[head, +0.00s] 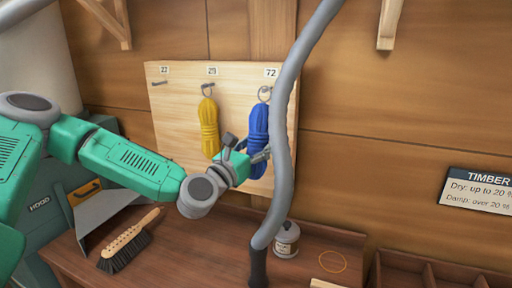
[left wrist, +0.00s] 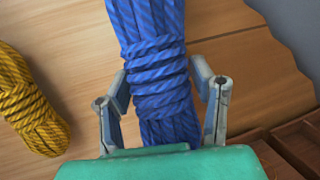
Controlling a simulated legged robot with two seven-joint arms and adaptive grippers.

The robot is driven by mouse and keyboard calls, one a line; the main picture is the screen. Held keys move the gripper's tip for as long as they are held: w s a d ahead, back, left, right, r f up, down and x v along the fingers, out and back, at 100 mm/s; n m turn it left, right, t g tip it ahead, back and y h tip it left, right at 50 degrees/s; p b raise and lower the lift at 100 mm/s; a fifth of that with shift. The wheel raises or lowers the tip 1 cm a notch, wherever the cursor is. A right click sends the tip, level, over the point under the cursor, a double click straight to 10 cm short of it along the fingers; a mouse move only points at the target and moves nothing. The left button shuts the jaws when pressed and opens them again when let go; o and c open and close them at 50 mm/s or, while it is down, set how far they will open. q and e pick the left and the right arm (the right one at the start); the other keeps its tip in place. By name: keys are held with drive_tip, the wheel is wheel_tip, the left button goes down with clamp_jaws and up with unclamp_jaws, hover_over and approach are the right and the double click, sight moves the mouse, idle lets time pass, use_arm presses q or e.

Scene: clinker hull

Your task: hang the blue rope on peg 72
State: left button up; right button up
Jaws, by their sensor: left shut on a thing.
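The blue rope (head: 257,128) is a bundled hank hanging upright in front of the pale peg board (head: 178,125), below the label 72 (head: 271,72). The ring (head: 265,94) at its top is at peg 72; whether the peg passes through it is too small to tell. My left gripper (head: 258,155) is shut on the lower part of the hank. In the left wrist view its fingers (left wrist: 162,88) are on both sides of the blue rope (left wrist: 150,45), below and beside its wrapped band. My right gripper is not in view.
A yellow rope (head: 209,128) hangs from peg 29, left of the blue one. A thick grey hose (head: 283,150) runs down just right of the blue rope, in front of the board. A brush (head: 128,242) and a grey canister (head: 286,240) are on the bench (head: 195,255).

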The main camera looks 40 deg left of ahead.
use_arm(q)
drive_tip(key=w+a+b, duration=0.1)
drive_tip(key=w+f, duration=0.1)
drive_tip(key=w+a+b, duration=0.1)
drive_tip(key=w, duration=0.1)
drive_tip(key=shift+a+f+b, duration=0.15)
drive_tip(key=shift+a+b, duration=0.15)
drive_tip(key=shift+a, duration=0.05)
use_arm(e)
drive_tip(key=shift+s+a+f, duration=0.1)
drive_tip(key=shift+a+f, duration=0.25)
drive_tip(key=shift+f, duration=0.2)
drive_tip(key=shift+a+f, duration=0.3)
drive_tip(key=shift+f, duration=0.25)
use_arm(q)
drive_tip(key=shift+d, duration=0.35)
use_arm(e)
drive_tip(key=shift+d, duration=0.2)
use_arm(q)
drive_tip(key=o, duration=1.3)
drive_tip(key=shift+c, duration=0.2)
drive_tip(key=shift+o, duration=0.8)
drive_tip(key=shift+a, duration=0.15)
